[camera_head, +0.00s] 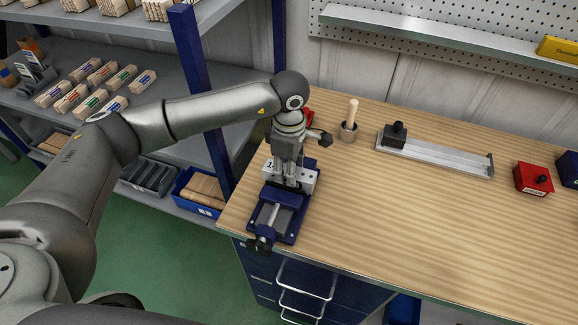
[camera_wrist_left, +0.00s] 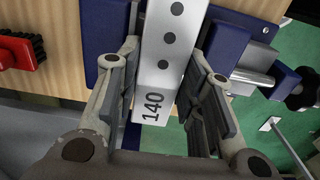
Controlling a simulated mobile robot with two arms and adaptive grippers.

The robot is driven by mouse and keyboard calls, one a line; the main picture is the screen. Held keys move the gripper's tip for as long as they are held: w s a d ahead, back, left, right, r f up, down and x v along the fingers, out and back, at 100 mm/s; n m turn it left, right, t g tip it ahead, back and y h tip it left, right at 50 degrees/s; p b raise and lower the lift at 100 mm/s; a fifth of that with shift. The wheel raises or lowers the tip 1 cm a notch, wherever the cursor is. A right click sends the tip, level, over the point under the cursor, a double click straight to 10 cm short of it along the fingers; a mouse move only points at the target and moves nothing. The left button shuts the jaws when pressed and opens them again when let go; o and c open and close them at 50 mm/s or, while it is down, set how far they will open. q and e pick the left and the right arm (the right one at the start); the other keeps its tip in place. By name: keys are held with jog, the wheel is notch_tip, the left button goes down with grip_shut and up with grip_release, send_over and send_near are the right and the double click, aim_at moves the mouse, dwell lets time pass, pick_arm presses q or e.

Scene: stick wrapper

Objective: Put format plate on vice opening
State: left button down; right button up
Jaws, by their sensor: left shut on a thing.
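The format plate (camera_head: 307,181) is a pale metal bar with dark holes and a printed number. In the left wrist view the plate (camera_wrist_left: 167,70) shows "140" at its near end. My left gripper (camera_head: 287,183) points down over the blue vice (camera_head: 283,208) and is shut on the plate, one finger along each side. The plate lies crosswise at the vice opening, between the blue jaws (camera_wrist_left: 228,48). Whether it rests on the vice or hangs just above is hard to tell. My right gripper is not in view.
The vice stands at the left front corner of the wooden table (camera_head: 400,220). The table's middle is clear. A shelf (camera_head: 190,150) stands left.

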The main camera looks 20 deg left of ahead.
pick_arm(q)
jog(key=c, duration=1)
grip_release()
jog(key=shift+o, duration=0.2)
jog(key=shift+r, duration=0.25)
notch_tip(320, 180, up, 12)
jog(key=b, duration=0.3)
jog(key=shift+f+b, duration=0.15)
jog(key=shift+b, duration=0.25)
